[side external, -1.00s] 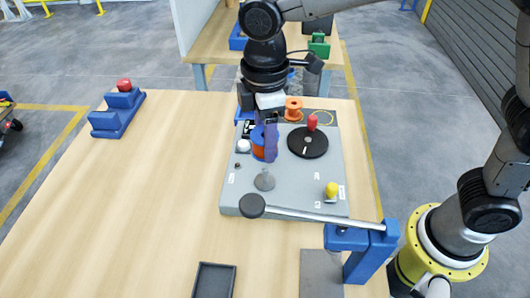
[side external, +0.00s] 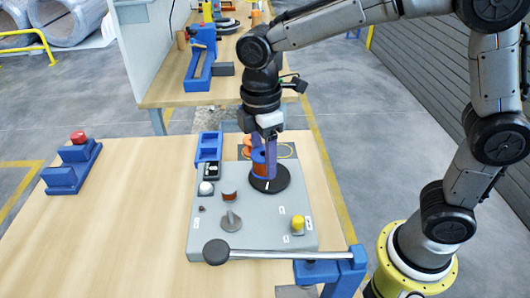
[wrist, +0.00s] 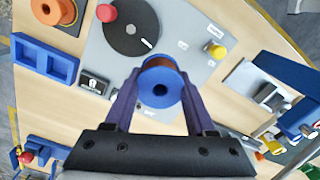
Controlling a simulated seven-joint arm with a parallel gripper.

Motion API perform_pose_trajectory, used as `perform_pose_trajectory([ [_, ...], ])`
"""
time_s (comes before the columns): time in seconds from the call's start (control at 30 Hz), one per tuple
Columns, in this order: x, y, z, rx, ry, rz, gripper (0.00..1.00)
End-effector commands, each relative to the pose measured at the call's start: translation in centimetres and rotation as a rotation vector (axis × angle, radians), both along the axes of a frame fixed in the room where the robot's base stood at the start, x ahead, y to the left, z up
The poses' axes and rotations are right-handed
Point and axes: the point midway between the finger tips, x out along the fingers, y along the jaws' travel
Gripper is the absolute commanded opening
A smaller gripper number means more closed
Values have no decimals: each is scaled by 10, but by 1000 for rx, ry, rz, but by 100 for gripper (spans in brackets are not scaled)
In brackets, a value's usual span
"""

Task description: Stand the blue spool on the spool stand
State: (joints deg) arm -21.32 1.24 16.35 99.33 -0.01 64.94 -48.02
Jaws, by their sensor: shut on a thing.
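The blue spool (wrist: 160,88) has blue flanges and a brown winding. My gripper (wrist: 160,78) is shut on it, one purple finger on each side. In the side external view my gripper (side external: 265,160) is over the black disc (side external: 270,185) at the back of the grey board, with the spool (side external: 258,158) partly hidden by the fingers. A blue holder with two recesses (side external: 208,147) lies at the board's back left and also shows in the wrist view (wrist: 45,62). I cannot tell for sure which thing is the spool stand.
An orange spool (wrist: 52,10) stands on a dark plate behind the board. A brown-topped post (side external: 229,195), a yellow knob (side external: 298,223) and a lever with a black ball (side external: 216,251) are on or over the grey board (side external: 262,218). The table's left is mostly clear.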

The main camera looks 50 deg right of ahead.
Motion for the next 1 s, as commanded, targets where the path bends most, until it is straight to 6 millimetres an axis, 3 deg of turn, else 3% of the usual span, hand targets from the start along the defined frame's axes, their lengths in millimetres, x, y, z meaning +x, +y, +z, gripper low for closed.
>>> perform_pose_trajectory([
  [0.03, -2, -22, 1, 1, -1, -39, 0],
  [0.2, -16, -89, 0, 3, -3, -170, 0],
  [0.4, -34, -142, 3, 5, -14, -329, 0],
  [0.67, -37, -169, 6, 5, -31, -423, 0],
  [0.77, -24, -172, 0, 5, -30, -427, 0],
  [1.0, 28, -180, -24, 5, -29, -425, 0],
])
